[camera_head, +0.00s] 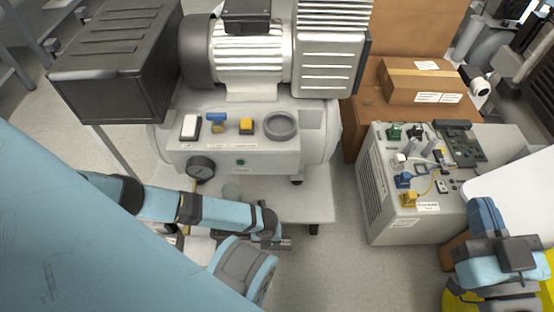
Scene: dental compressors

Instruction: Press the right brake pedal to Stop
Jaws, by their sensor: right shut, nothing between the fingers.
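The dental compressor (225,150) stands on a low pale platform (305,207) in the middle of the view. I cannot clearly make out the right brake pedal. A dark caster (314,229) shows under the platform's front right corner. My left arm crosses in front of the platform from the left. Its gripper end (283,243) is low at the platform's front edge; its jaws are too small to read, and I cannot tell whether it touches anything. My right gripper (490,292) is at the lower right, shut and empty, apart from the compressor.
A grey control unit (385,215) with valves stands at the right. Cardboard boxes (420,80) are behind it. A black cabinet (115,60) is at the upper left. Bare floor (345,255) lies between the platform and the grey unit. Something yellow (544,290) is below my right arm.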

